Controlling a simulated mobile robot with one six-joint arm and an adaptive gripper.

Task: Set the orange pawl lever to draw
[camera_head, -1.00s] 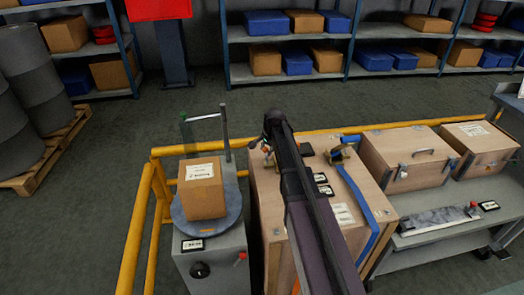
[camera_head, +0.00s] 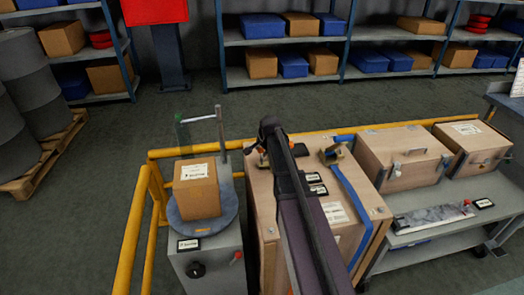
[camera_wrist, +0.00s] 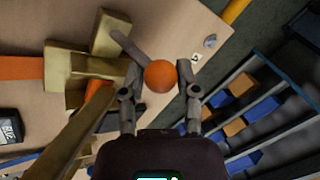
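The orange ball knob (camera_wrist: 161,76) of the pawl lever is between the two fingertips of my gripper (camera_wrist: 160,72) in the wrist view. The fingers are apart, one on each side of the ball; I cannot tell if either touches it. A grey rod (camera_wrist: 130,46) runs up and left from near the ball. Left of it is the brass-coloured ratchet body (camera_wrist: 92,66) with an orange strap (camera_wrist: 20,68). In the head view my arm hides the gripper and most of this ratchet, on the large wooden crate (camera_head: 262,205).
A second ratchet (camera_head: 333,153) with a blue strap (camera_head: 354,205) sits on the same crate, right of my arm. A carton (camera_head: 197,195) stands on a round scale at left. Smaller wooden chests (camera_head: 402,160) stand at right. A yellow rail (camera_head: 131,235) borders the area.

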